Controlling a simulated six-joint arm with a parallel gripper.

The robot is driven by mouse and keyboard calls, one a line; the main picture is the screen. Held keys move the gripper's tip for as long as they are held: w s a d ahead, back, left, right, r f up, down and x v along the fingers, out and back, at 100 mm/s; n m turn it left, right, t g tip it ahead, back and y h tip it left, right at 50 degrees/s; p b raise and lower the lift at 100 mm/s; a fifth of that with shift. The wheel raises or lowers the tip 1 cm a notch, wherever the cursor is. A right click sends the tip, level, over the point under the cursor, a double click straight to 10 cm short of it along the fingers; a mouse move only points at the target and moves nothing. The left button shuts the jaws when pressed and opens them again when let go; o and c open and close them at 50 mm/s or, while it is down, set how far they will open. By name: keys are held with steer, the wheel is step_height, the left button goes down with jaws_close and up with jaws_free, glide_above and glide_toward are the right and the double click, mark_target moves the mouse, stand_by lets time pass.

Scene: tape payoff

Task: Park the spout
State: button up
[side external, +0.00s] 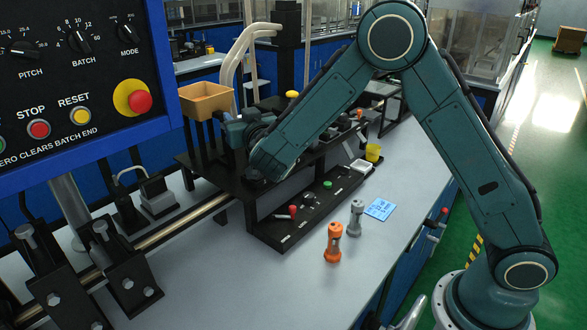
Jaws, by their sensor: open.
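I cannot tell for certain which part is the spout. Two pale curved tubes (243,52) rise behind the black fixture, beside a dark post. A tan open bin (206,100) stands on black legs to their left. My forearm slopes down to the left over the black fixture (283,228), and my wrist is between the bin and the fixture. My gripper's fingers are hidden around the wrist, so I cannot see what is between them. A yellow knob (292,94) shows just behind my forearm.
An orange cylinder (333,243) and a grey one (355,218) stand on the pale bench, near a blue note (380,209). A yellow cup (373,152) is farther back. The control panel (80,85) blocks the upper left.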

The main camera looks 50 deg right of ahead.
steer(key=shift+w+d, duration=0.2)
steer(key=shift+w, duration=0.3)
steer(key=shift+c, duration=0.2)
jaws_close()
steer(key=shift+a+h, duration=0.1)
steer(key=shift+h, duration=0.2)
steer(key=shift+a+r+m+g+h, duration=0.1)
steer(key=shift+a+m+g+h, duration=0.15)
steer(key=shift+m+g+h, duration=0.55)
steer(key=shift+a+f+m+g+h, duration=0.1)
steer(key=shift+a+m+g+h, duration=0.15)
steer(key=shift+m+g+h, duration=0.5)
steer(key=shift+a+r+m+g+h, duration=0.1)
steer(key=shift+a+m+g+h, duration=0.25)
steer(key=shift+m+h, duration=0.7)
